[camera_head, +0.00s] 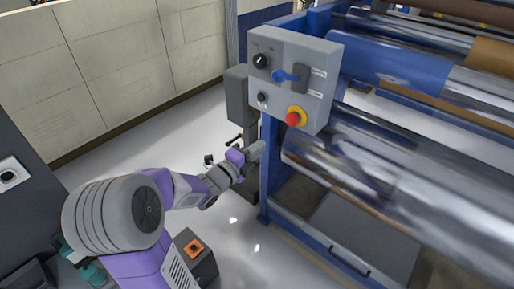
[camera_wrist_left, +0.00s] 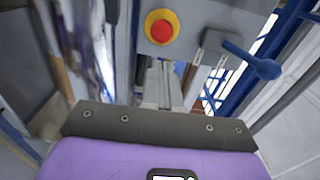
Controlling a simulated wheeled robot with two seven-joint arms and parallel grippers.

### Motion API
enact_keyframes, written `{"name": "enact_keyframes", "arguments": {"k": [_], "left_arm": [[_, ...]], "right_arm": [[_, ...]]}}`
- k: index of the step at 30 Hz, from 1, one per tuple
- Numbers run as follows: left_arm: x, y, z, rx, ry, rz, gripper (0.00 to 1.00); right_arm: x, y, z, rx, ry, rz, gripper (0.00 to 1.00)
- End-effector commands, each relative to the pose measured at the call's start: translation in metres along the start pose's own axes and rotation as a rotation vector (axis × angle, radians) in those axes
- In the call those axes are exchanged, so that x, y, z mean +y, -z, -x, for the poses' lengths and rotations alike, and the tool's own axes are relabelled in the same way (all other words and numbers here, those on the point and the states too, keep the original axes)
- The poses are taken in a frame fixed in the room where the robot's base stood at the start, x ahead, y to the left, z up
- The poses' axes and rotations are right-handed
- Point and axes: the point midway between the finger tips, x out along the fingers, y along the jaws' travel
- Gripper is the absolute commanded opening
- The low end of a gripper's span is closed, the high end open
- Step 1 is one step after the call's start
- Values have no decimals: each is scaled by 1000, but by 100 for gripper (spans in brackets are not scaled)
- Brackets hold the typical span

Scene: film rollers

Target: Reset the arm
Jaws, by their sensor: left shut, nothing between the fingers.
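My left arm comes in from the left in the head view, with a white and purple shell. My left gripper (camera_head: 256,150) is shut and empty, just below and left of the grey control box (camera_head: 285,90). Its closed fingers also show in the left wrist view (camera_wrist_left: 163,85), pointing toward the box. The box carries a red emergency button (camera_head: 294,118) on a yellow ring, a blue switch handle (camera_head: 287,76) and a black knob (camera_head: 260,61). The red button (camera_wrist_left: 161,30) and the blue handle (camera_wrist_left: 262,66) also show in the left wrist view. My right gripper is not in view.
The roller machine's blue frame (camera_head: 269,165) stands right beside my left gripper. Large shiny rollers (camera_head: 420,205) fill the right side. A pale panelled wall (camera_head: 115,65) stands at the back left. Light floor (camera_head: 125,155) lies open between the wall and my arm.

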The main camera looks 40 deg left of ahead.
Motion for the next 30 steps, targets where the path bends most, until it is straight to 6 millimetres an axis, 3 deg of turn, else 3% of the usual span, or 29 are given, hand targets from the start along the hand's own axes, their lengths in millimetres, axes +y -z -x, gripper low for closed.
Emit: {"name": "enact_keyframes", "arguments": {"k": [13,17,20,23,26,30], "left_arm": [[1,0,0,-1,-1,1,0],[16,3,-6,-5,-33,99,0],[52,14,-18,-21,-111,323,0],[110,40,-29,-63,-258,648,0],[176,81,-29,-143,-450,970,0],[256,147,-4,-322,-737,1322,0]], "right_arm": [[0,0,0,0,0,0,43],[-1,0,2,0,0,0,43],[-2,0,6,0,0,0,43],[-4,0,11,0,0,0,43],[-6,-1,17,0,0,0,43],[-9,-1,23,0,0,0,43]]}}
